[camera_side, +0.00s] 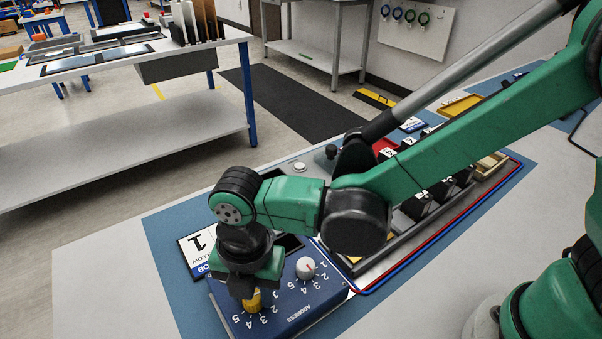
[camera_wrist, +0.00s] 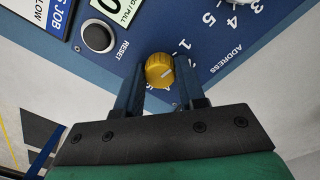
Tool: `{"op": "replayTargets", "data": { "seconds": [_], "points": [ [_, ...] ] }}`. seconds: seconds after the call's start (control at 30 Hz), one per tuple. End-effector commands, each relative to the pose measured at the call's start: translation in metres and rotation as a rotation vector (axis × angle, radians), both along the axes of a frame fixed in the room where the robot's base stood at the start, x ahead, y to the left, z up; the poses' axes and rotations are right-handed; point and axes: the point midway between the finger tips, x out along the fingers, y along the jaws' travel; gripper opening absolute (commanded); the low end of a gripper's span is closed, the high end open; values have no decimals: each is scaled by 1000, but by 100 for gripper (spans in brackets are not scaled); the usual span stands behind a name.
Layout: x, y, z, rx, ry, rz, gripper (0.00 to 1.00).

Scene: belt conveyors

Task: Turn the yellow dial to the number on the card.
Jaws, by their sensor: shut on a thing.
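The yellow dial (camera_side: 253,301) stands on the blue panel (camera_side: 290,318), with numbers around it. My gripper (camera_wrist: 159,80) points down at the panel, its two fingers on either side of the yellow dial (camera_wrist: 158,66), shut on it. A white mark on the dial's face points to the lower right in the wrist view. The fingers hide some of the numbers, so I cannot tell which one it points at. The white card (camera_side: 201,246) behind the panel shows a large 1, with "LLOW" and "JOB" partly visible. Its edge also shows in the wrist view (camera_wrist: 37,12).
A white dial (camera_side: 305,267) marked ADDRESS stands on the same panel, right of my gripper. Red and blue lines (camera_side: 420,249) run along the conveyor at the right.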

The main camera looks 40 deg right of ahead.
Motion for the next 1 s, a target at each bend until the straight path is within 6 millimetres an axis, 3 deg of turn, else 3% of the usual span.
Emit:
{"op": "replayTargets", "data": {
  "seconds": [0.17, 0.2, 0.3, 0.67, 1.0],
  "points": [
    [0, 0, 0, -1, 0, 0, 0],
    [0, 0, 0, -1, 0, 0, 37],
    [0, 0, 0, -1, 0, 0, 66],
    [0, 0, 3, 0, 0, -1, 66],
    [-1, -2, 47, -1, -1, -1, 66]
  ]
}}
